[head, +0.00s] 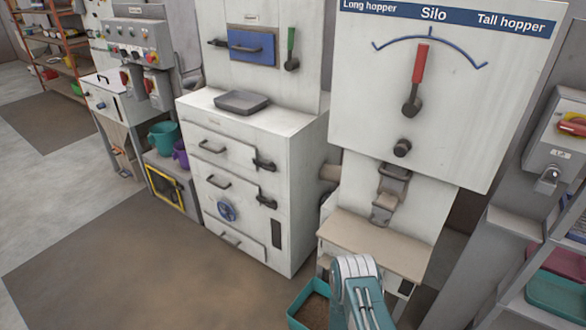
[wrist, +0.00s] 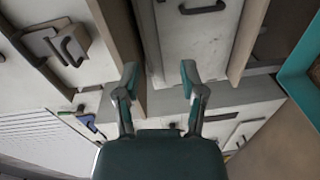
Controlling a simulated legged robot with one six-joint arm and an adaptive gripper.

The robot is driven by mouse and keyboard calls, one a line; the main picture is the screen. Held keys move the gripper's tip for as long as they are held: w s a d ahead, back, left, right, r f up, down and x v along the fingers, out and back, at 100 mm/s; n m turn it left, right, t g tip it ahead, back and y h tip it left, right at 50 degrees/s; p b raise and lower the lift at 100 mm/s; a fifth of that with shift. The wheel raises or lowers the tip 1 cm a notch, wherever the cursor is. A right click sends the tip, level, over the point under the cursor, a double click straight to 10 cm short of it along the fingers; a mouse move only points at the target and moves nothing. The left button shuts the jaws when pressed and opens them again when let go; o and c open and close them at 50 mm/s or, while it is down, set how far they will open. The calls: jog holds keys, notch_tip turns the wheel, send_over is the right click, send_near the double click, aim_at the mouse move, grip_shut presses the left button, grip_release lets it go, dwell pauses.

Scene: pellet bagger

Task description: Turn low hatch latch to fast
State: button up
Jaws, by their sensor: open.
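In the head view the white cabinet (head: 295,150) has hatches with bar handles. A dark upper latch (head: 264,164) and a dark lower latch (head: 268,201) sit at their right edges. The lower latch sticks out roughly sideways from the lower hatch (head: 228,184); I cannot tell whether it is fast. In the wrist view my gripper (wrist: 159,75) is open and empty, with its two fingers well apart. A pale panel with a handle (wrist: 203,7) lies beyond the fingertips. I cannot make out the low latch in the wrist view. The head view does not show my fingers.
A teal bin (head: 297,308) with brown contents stands beside my arm, and its rim shows in the wrist view (wrist: 291,65). The silo panel (head: 460,105) with a red-handled lever (head: 417,75) is at right. Brown floor (head: 130,250) in front of the cabinet is clear.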

jog(key=w+a+r+m+g+y, duration=0.1)
jog(key=w+a+r+m+y, duration=0.1)
jog(key=w+r, duration=0.45)
jog(key=w+a+r+m+y, duration=0.2)
jog(key=w+r, duration=0.2)
jog(key=r, duration=0.5)
jog(key=s+a+r+m+g+y, duration=0.1)
jog(key=a+r+y, duration=0.1)
jog(key=r, duration=0.8)
jog(key=s+a+r+m+g+y, duration=0.1)
jog(key=s+a+r+y, duration=0.1)
jog(key=r, duration=0.8)
jog(key=s+a+r+m+g+y, duration=0.2)
jog(key=s+r+g, duration=0.1)
jog(key=s+r, duration=1.1)
jog(key=s+d+r+m+g, duration=0.1)
jog(key=s+r+m+g, duration=0.1)
jog(key=s, duration=1.9)
jog(key=shift+s+d+g+h, duration=0.25)
jog(key=shift+d+g+h, duration=0.05)
jog(key=shift+d+g, duration=0.1)
